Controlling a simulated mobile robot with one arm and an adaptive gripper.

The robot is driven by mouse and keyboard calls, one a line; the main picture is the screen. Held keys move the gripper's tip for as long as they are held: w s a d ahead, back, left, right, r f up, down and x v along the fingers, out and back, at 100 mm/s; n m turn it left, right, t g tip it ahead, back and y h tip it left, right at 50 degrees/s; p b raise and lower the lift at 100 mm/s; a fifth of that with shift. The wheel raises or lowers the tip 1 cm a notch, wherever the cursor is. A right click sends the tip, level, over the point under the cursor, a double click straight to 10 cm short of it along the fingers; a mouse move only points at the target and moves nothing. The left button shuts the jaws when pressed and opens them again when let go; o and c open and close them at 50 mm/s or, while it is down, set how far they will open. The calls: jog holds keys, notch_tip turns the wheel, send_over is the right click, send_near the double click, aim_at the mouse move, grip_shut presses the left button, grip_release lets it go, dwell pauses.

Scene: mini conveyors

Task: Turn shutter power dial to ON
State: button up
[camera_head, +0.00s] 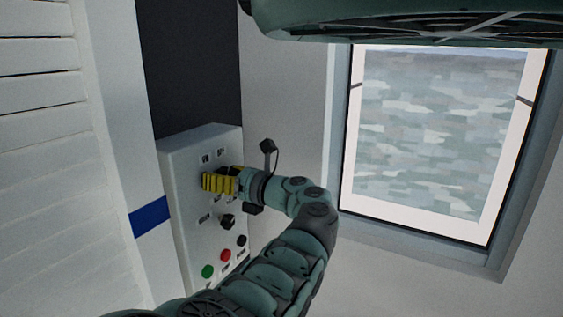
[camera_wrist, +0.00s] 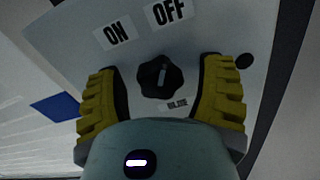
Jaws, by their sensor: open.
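The shutter power dial (camera_wrist: 160,78) is a black knob with a grey pointer mark, on a pale control panel (camera_head: 189,244). In the wrist view, an ON label (camera_wrist: 116,34) sits above it to the left and an OFF label (camera_wrist: 169,11) above it, slightly right. The pointer mark stands nearly upright, toward OFF. My gripper (camera_wrist: 160,92) is open, its yellow ribbed fingers on either side of the dial with gaps to it. In the head view, my gripper (camera_head: 221,183) is at the upper panel and hides that dial.
Lower on the panel are another black knob (camera_head: 227,221), a green button (camera_head: 208,271), a red button (camera_head: 225,255) and a small black button (camera_head: 241,241). White shutter slats (camera_head: 45,170) stand at the left. A framed window (camera_head: 440,135) is at the right.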

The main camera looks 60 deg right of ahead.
jog(key=shift+c, duration=0.2)
jog(key=c, duration=1.1)
grip_shut()
jog(key=shift+n, duration=0.3)
jog(key=shift+c, duration=0.2)
grip_release()
jog(key=n+b, duration=0.1)
jog(key=n, duration=0.1)
jog(key=shift+w+f+n+b, duration=0.1)
jog(key=shift+f+n+b, duration=0.1)
jog(key=shift+n+b, duration=0.2)
jog(key=n+b, duration=0.1)
jog(key=n, duration=0.1)
jog(key=shift+d+n+b, duration=0.1)
jog(key=shift+n+b, duration=0.25)
jog(key=shift+n, duration=0.05)
jog(key=n+b, duration=0.3)
jog(key=shift+d+r+n+b, duration=0.1)
jog(key=shift+r+n+b, duration=0.05)
jog(key=shift+n+b, duration=1.05)
jog(key=shift+n, duration=0.3)
